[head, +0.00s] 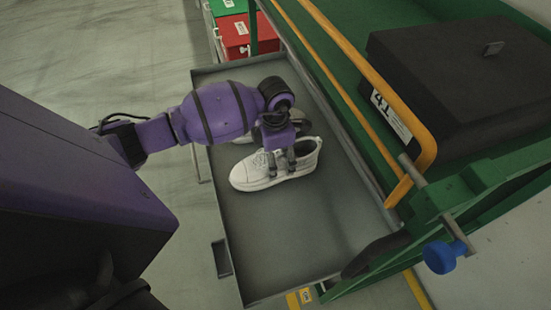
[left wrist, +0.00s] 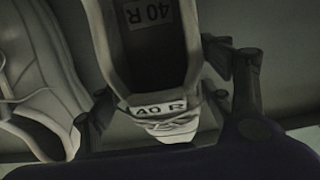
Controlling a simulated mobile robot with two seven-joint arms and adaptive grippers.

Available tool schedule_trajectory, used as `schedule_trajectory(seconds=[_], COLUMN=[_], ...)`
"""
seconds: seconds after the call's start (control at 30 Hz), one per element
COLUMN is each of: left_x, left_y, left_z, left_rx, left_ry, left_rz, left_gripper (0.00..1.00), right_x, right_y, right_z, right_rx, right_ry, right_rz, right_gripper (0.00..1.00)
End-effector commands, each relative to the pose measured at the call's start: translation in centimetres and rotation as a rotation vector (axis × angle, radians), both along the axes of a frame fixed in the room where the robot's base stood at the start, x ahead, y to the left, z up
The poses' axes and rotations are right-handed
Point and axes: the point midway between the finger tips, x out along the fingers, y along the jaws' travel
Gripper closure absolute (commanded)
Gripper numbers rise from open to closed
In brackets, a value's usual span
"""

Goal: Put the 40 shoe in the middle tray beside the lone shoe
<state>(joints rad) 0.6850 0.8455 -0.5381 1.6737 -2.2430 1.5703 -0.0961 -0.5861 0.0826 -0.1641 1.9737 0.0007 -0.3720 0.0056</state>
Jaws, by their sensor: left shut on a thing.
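A white 40 shoe (head: 258,176) is over or on the grey tray (head: 290,245), in its upper half. My left gripper (head: 281,160) is shut on this shoe, with its fingers on either side. In the left wrist view the 40 shoe (left wrist: 163,75) sits between the two fingers and shows "40 R" labels. The lone shoe (left wrist: 35,85) lies close beside it there. In the head view my arm hides most of the lone shoe (head: 243,138). I cannot tell whether the held shoe touches the tray floor. My right gripper is not in view.
A green cart (head: 455,195) with a yellow rail (head: 355,62) stands along the tray's right side and carries a black case (head: 460,70). Red (head: 235,37) and green (head: 228,7) boxes stand beyond the tray's far end. The tray's near half is bare.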

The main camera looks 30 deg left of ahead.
Motion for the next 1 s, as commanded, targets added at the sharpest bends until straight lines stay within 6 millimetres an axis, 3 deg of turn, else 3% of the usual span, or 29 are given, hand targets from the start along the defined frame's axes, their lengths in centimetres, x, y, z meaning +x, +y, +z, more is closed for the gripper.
schedule_trajectory(seconds=[0.4,0.43,0.57,1.0], left_x=[0.03,-0.01,0.01,0.13], left_y=[0.01,0.01,0.0,0.02], left_z=[-1.06,-1.03,-0.96,-0.16], left_rx=[0.001,0.001,0.0,0.0], left_ry=[-0.002,-0.001,-0.001,-0.005], left_rz=[-0.001,-0.001,-0.001,-0.001], left_gripper=[0.65,0.23,0.08,0.08], right_x=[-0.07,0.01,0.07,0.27], right_y=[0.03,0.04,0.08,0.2], right_z=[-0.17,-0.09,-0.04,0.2], right_rx=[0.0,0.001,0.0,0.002], right_ry=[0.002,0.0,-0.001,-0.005], right_rz=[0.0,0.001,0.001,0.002], right_gripper=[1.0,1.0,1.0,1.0])
